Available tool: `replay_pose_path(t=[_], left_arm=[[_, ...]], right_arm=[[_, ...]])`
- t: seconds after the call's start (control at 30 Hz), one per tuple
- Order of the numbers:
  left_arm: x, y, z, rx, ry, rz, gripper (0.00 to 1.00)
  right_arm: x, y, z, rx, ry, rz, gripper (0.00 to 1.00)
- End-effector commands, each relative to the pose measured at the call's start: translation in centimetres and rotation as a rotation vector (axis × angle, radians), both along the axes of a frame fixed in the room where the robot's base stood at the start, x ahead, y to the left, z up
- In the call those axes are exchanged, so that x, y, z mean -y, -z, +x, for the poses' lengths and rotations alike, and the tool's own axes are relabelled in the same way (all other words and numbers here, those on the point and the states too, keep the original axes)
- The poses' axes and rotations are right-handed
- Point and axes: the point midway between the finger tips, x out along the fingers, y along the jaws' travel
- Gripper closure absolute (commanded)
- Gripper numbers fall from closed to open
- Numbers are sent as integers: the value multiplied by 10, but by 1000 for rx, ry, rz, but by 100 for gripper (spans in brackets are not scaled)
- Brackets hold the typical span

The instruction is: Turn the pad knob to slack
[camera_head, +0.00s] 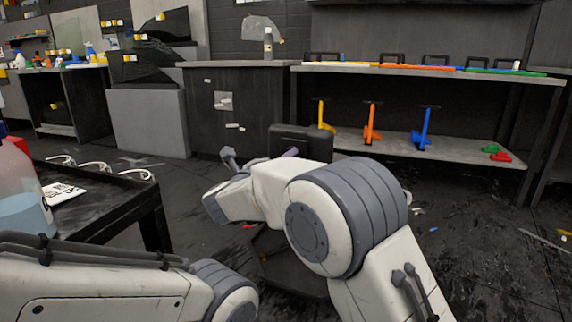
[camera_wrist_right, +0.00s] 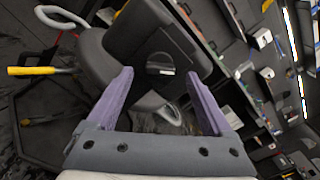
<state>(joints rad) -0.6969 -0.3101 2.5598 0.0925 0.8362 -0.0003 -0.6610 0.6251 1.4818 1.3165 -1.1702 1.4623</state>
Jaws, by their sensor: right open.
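The pad knob (camera_wrist_right: 160,64) is a dark round disc with a pale bar across it, set in the face of a dark grey pad (camera_wrist_right: 118,38). In the right wrist view my right gripper (camera_wrist_right: 159,75) is open, its two purple fingers spread to the left and right of the knob. I cannot tell whether they touch anything. In the head view the pad (camera_head: 303,137) shows behind my right arm, with a bit of purple finger below it; the knob is hidden there. My left arm comes in at the bottom left, and its gripper is out of view.
A yellow-handled tool (camera_wrist_right: 32,71) and a curved grey handle (camera_wrist_right: 62,16) are near the pad. A black cart (camera_head: 110,208) with a bottle (camera_head: 28,190) stands at the left. A workbench (camera_head: 430,70) with coloured tools is at the back. Small litter lies on the floor.

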Motion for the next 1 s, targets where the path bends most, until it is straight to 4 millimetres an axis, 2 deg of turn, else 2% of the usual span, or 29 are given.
replay_pose_path(t=[0.03, 0.23, 0.6, 0.63, 0.83, 0.87, 1.0], left_arm=[[0, 7, 0, 0, 0, 0, 100], [0, 15, 0, 0, 0, 0, 100], [0, 16, 0, 0, 0, 0, 100], [0, 16, 0, 0, 0, 0, 100], [0, 16, 0, 0, 0, 0, 100], [0, 16, 0, 0, 0, 0, 100], [0, 14, 0, 0, 0, 0, 100]], right_arm=[[5, 4, 9, 1, 4, 2, 15], [15, 2, 31, 1, 1, 0, 15], [18, 0, 37, -1, -1, -2, 15], [18, 0, 37, -1, -1, -2, 19], [17, 0, 37, -1, -1, -2, 95], [17, 0, 37, -1, -1, -2, 100], [17, 0, 37, -3, -2, -6, 100]])
